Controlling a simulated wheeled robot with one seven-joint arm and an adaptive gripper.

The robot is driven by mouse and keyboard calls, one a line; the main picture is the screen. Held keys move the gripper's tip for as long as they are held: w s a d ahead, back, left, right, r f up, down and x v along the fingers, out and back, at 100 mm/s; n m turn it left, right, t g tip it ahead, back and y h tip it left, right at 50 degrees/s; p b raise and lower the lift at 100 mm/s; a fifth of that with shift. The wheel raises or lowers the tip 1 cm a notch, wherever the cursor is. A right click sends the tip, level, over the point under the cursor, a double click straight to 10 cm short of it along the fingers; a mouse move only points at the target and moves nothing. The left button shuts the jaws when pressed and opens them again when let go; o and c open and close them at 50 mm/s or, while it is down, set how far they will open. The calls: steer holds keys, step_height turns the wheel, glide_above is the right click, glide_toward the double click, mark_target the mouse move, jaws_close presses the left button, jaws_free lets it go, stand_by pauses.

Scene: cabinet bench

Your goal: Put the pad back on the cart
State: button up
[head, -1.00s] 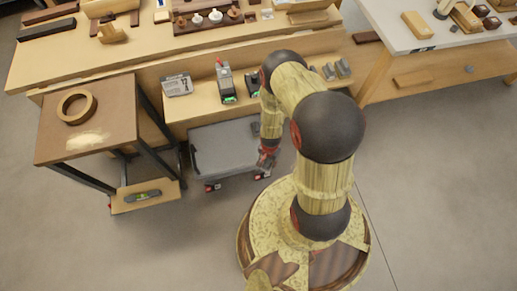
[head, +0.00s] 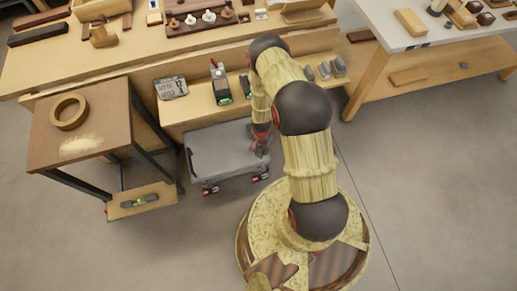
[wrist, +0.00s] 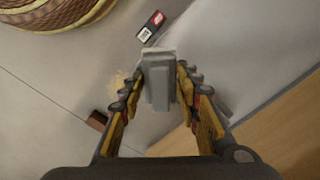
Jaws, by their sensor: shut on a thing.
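The cart (head: 215,157) is a low grey platform with red and black casters, on the floor in front of the bench in the head view. My gripper (head: 261,143) is at the cart's right end there. In the wrist view my gripper (wrist: 160,95) is shut on a small grey block, which I take as the pad (wrist: 158,82), with one finger on each side. In the head view the pad is too small or hidden to make out. I cannot tell whether the pad touches the cart.
A brown side table (head: 72,142) with a wooden ring (head: 70,112) stands left of the cart. The bench's lower shelf (head: 190,112) runs behind it, with a calendar-like box (head: 172,88) and several small grey blocks (head: 325,70).

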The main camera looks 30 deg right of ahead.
steer(key=w+f, duration=0.1)
steer(key=f, duration=0.1)
steer(key=w+d+f+b, duration=0.1)
steer(key=w+f, duration=0.1)
steer(key=w+f+b, duration=0.1)
steer(key=shift+w+d+f, duration=0.2)
steer(key=shift+w+f, duration=0.05)
steer(key=shift+f, duration=0.15)
steer(key=shift+w+f+b, duration=0.1)
steer(key=shift+f+b, duration=0.45)
steer(key=shift+f, duration=1.05)
steer(key=shift+f, duration=0.1)
steer(key=o, duration=0.9)
steer(key=shift+o, duration=0.6)
step_height(320, 180, up, 12)
steer(key=p, duration=0.4)
